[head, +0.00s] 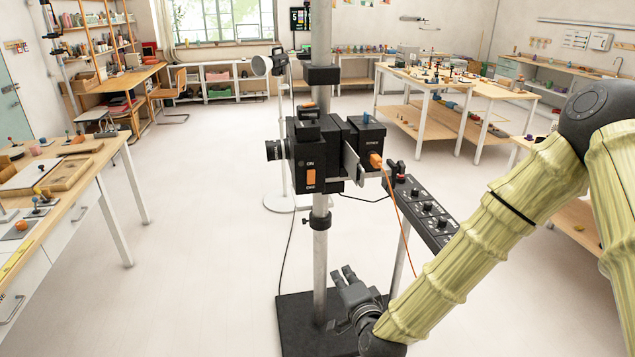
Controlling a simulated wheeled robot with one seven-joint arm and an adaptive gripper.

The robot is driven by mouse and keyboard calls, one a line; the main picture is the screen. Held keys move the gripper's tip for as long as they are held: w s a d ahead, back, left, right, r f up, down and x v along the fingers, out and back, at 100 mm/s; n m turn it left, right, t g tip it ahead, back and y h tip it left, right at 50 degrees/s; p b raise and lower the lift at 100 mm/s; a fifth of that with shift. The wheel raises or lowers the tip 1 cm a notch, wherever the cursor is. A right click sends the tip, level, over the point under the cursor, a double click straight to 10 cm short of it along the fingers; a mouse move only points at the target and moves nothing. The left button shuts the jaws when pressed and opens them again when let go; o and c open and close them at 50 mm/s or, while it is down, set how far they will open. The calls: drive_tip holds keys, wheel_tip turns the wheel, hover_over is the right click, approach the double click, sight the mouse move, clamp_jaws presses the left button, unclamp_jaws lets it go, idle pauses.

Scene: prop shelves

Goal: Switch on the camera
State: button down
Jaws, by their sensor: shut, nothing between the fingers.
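The black camera (328,157) is mounted on a grey upright pole, its lens (275,150) pointing left. On its near side is an orange switch (311,178), with ON marked above it and OFF below. I cannot tell clearly which way the switch is set. An orange plug (375,160) with an orange cable sits at the camera's right side. My gripper (343,273) is low, below and to the right of the camera, close to the pole and above its base. It is shut and empty, apart from the switch.
The pole (320,245) rises from a dark square base (305,325). A black control panel with knobs (427,210) stands right of the camera, near my arm. Cables hang around the pole. A worktable (85,180) is at left. The floor left of the pole is clear.

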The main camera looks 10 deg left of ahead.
drive_tip(key=w+a+r+m+t, duration=0.1)
drive_tip(key=w+a+r+t, duration=0.1)
drive_tip(key=r, duration=0.5)
drive_tip(key=w+a+r+m+t+y, duration=0.1)
drive_tip(key=a+r+m+t, duration=0.1)
drive_tip(key=r, duration=0.6)
drive_tip(key=shift+w+r+m, duration=0.25)
drive_tip(key=shift+w+m, duration=0.05)
drive_tip(key=shift+w, duration=0.05)
drive_tip(key=p, duration=0.6)
approach(311, 177)
drive_tip(key=w+r, duration=0.1)
drive_tip(key=w, duration=0.2)
drive_tip(key=w+a+r, duration=0.1)
drive_tip(key=w, duration=0.1)
drive_tip(key=shift+w+r, duration=0.2)
drive_tip(key=shift+r, duration=0.15)
drive_tip(key=shift+w+a, duration=0.25)
drive_tip(key=shift+w, duration=0.4)
